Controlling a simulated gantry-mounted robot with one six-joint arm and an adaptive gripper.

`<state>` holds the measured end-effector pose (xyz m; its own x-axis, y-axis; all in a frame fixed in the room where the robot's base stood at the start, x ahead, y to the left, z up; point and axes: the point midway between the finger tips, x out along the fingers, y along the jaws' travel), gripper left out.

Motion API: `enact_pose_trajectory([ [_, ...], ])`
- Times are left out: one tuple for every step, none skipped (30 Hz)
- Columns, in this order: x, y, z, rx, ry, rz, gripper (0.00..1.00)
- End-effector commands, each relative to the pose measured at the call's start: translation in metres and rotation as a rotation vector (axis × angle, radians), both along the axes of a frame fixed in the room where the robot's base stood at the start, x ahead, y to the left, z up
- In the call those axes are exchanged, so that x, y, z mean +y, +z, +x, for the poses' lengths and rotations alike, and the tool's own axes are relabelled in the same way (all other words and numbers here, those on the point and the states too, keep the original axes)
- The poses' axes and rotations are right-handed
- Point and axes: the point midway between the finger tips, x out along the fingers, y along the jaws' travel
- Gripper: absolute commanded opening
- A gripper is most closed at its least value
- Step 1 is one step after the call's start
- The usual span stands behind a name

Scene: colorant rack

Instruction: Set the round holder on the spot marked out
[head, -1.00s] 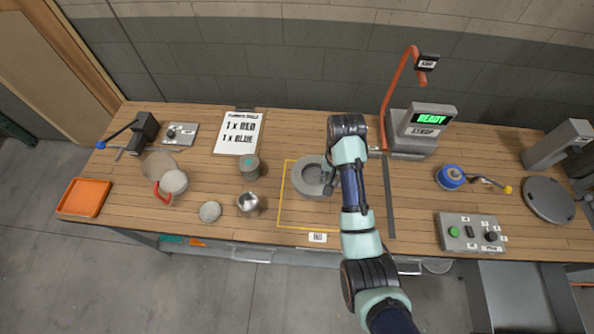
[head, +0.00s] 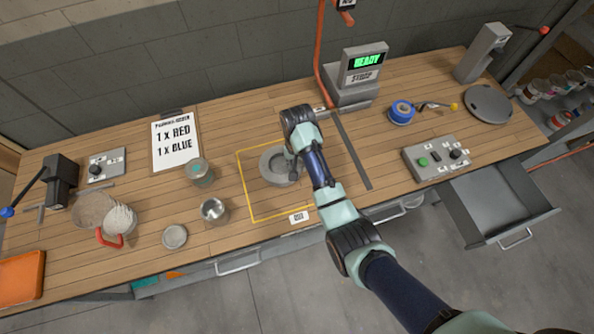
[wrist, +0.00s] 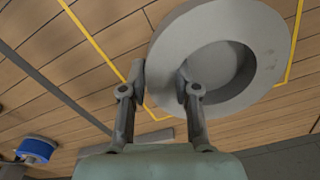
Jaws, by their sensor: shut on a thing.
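The round holder (head: 277,167) is a grey ring-shaped piece with a round recess. It also shows large in the wrist view (wrist: 262,85). My gripper (wrist: 163,78) is shut on the holder's rim, with one finger outside the wall and one inside the recess. In the head view my gripper (head: 291,166) is at the holder's right side. The marked spot is a yellow outline (head: 246,188) on the wooden bench. The holder is inside this outline as seen from above; whether it touches the bench I cannot tell. My arm hides the outline's right part.
A metal cup (head: 214,210), a can (head: 200,172) and a lid (head: 175,237) stand left of the outline. A dark strip (head: 354,150) lies to its right. A scale with a READY display (head: 364,75) stands behind. A drawer (head: 497,205) is open at the front right.

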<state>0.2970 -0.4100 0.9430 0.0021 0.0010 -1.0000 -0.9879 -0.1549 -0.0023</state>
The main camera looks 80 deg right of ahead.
Motion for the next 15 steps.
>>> enact_pose_trajectory([
  [-0.001, -0.002, 0.0, -0.001, 0.0, -0.002, 0.0],
  [-0.001, -0.002, 0.001, -0.001, 0.0, -0.002, 0.0],
  [-0.001, -0.003, 0.001, -0.001, 0.0, -0.002, 0.0],
  [0.0, -0.004, 0.0, -0.001, 0.0, -0.002, 0.0],
  [0.0, -0.007, 0.0, 0.0, 0.0, 0.0, 0.0],
  [0.0, -0.014, 0.0, 0.0, 0.0, 0.001, 0.0],
  [0.0, -0.02, 0.0, 0.0, 0.0, 0.001, 0.0],
  [0.0, -0.027, 0.0, 0.001, 0.0, 0.002, 0.0],
  [0.0, -0.034, 0.0, 0.0, 0.0, 0.001, 0.0],
  [0.0, -0.038, 0.0, 0.0, 0.0, 0.001, 0.0],
  [0.0, -0.042, 0.0, 0.0, 0.0, 0.001, 0.0],
  [0.0, -0.044, 0.0, -0.001, 0.0, -0.001, 0.0],
  [0.0, -0.045, 0.0, -0.001, 0.0, -0.001, 0.0],
  [0.0, -0.046, 0.0, -0.001, 0.0, -0.002, 0.0],
  [0.0, -0.045, 0.0, -0.001, 0.0, -0.002, 0.0],
])
